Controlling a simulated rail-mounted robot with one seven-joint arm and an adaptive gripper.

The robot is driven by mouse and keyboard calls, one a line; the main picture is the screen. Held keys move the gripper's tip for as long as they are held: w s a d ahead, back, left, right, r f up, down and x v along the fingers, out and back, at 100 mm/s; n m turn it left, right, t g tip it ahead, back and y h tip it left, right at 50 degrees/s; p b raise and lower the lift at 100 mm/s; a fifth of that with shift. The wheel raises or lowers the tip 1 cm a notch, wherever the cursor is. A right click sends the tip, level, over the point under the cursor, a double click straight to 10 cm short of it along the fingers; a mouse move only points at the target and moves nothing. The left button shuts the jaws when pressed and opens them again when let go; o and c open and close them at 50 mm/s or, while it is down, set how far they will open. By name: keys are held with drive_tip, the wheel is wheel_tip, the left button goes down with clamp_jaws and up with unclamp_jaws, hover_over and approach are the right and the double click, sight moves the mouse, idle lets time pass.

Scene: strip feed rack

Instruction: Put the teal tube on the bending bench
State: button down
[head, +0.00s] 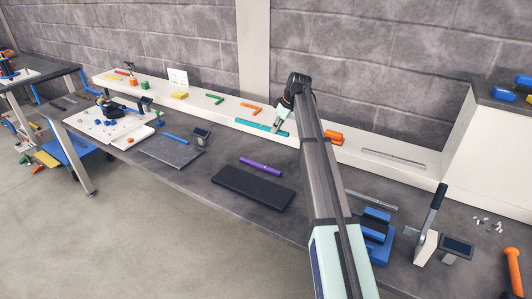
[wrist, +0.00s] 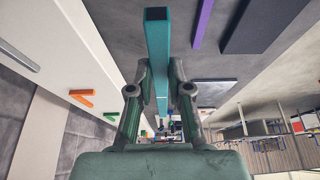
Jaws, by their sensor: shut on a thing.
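The teal tube (head: 255,126) is a straight square bar, seen at the front edge of the long white shelf in the head view. My gripper (head: 283,115) is shut on it. In the wrist view the tube (wrist: 158,45) runs lengthwise between the two fingers (wrist: 159,78), its dark end toward the top. Its height above the surface is hard to tell. The grey worktop (head: 215,155) runs in front of the shelf. On its right stand a blue device (head: 375,232) and a black lever on a pale bracket (head: 425,247). Which part is the bending bench is not marked.
A purple bar (head: 260,166) lies behind a dark pad (head: 252,188) on the worktop. Orange (head: 250,109) and green (head: 215,98) angled pieces and a yellow block (head: 180,95) are on the shelf. A blue bar (head: 174,139) lies farther left.

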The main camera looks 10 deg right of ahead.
sight(288, 133)
wheel_tip(288, 133, down, 14)
drive_tip(key=p, duration=0.2)
drive_tip(key=shift+r+p, duration=0.1)
drive_tip(key=shift+p, duration=0.3)
drive_tip(key=shift+f, duration=0.2)
drive_tip(key=c, duration=1.1)
unclamp_jaws()
drive_tip(key=shift+r, duration=0.1)
drive_tip(key=shift+r, duration=0.2)
drive_tip(key=b+v, duration=0.2)
drive_tip(key=v, duration=1)
drive_tip(key=shift+a+b, duration=0.1)
drive_tip(key=shift+b, duration=0.25)
